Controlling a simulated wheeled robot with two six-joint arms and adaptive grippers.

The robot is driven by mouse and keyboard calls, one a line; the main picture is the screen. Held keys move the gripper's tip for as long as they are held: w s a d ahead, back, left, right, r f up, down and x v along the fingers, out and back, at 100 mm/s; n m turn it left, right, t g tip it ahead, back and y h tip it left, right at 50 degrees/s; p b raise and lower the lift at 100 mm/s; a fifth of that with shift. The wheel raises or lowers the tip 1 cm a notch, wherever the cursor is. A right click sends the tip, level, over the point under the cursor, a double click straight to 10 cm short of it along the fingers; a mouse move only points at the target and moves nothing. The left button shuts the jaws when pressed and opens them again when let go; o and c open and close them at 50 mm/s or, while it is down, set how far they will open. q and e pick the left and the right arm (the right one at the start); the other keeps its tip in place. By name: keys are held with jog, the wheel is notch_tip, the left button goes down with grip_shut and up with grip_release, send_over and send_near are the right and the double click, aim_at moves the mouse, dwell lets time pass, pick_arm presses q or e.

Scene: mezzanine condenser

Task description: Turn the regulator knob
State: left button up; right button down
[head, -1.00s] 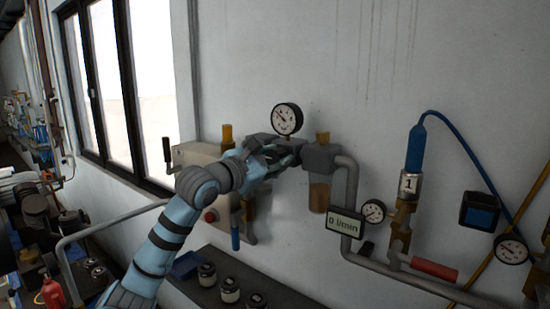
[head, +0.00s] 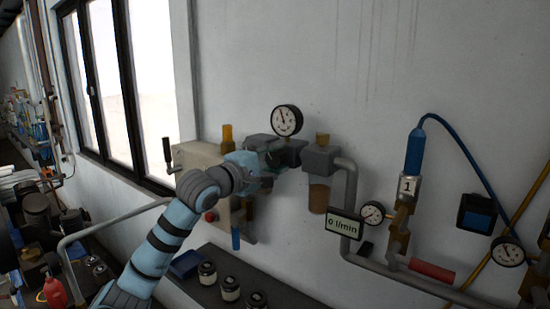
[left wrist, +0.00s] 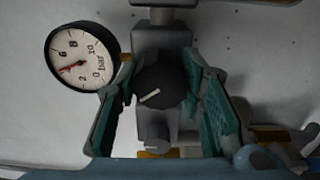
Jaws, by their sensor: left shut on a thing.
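The regulator knob (left wrist: 160,82) is dark and round with a pale, slanted mark, on the front of a grey regulator body (left wrist: 157,40). In the left wrist view it sits between the green-padded fingers of my left gripper (left wrist: 160,100), which is shut on it. In the head view my left gripper (head: 268,160) covers the knob, in front of the grey regulator block (head: 292,152). The round pressure gauge (head: 287,121) stands above the block. In the left wrist view the gauge (left wrist: 80,57) has its red needle near 4 bar. My right gripper is out of view.
A beige box (head: 190,157) with a lever is left of the regulator. A filter bowl (head: 318,196), grey pipe (head: 350,190) and "0 l/min" display (head: 344,226) are right. Jars (head: 229,288) stand on a dark shelf below.

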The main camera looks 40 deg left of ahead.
pick_arm(q)
jog(key=m, duration=0.4)
jog(key=shift+f+p, duration=0.2)
jog(key=shift+p, duration=0.15)
jog(key=shift+f+m, duration=0.2)
jog(key=shift+m, duration=1.4)
jog(key=o, duration=1.1)
jog(key=shift+d, duration=0.15)
jog(key=shift+o, duration=0.4)
jog(key=shift+s+r, duration=0.15)
jog(key=shift+r, duration=0.05)
jog(key=shift+r, duration=0.15)
